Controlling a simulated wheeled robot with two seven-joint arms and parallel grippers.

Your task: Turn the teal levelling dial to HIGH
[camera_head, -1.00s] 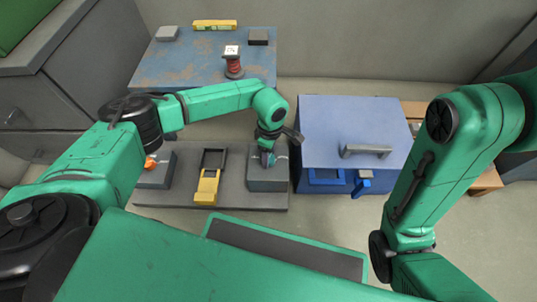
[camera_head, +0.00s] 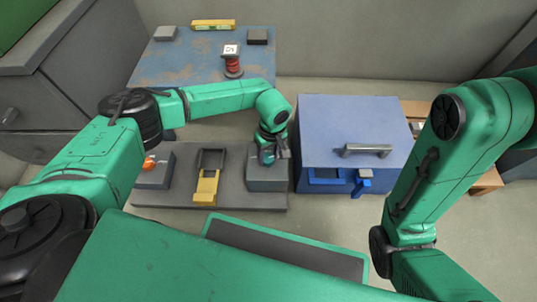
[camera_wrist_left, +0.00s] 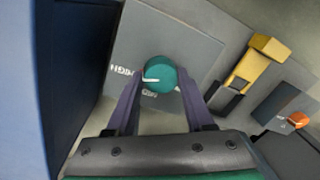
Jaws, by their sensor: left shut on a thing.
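The teal levelling dial (camera_wrist_left: 160,72) sits on the face of a grey block and carries a white pointer line. In the left wrist view the line points to the left and slightly down. White lettering beside the dial on the left looks like HIGH; another label below it is partly hidden. My left gripper (camera_wrist_left: 159,84) is shut on the dial, one dark finger on each side. In the head view the dial (camera_head: 267,158) shows small under my left gripper (camera_head: 273,149), partly covered. My right gripper is out of view.
A grey base plate (camera_head: 228,201) holds the dial block (camera_head: 266,184), a yellow lever (camera_head: 207,188) and an orange knob (camera_head: 150,162). A blue box with a handle (camera_head: 366,150) stands close to the right. A worn blue table (camera_head: 190,60) stands behind with several objects.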

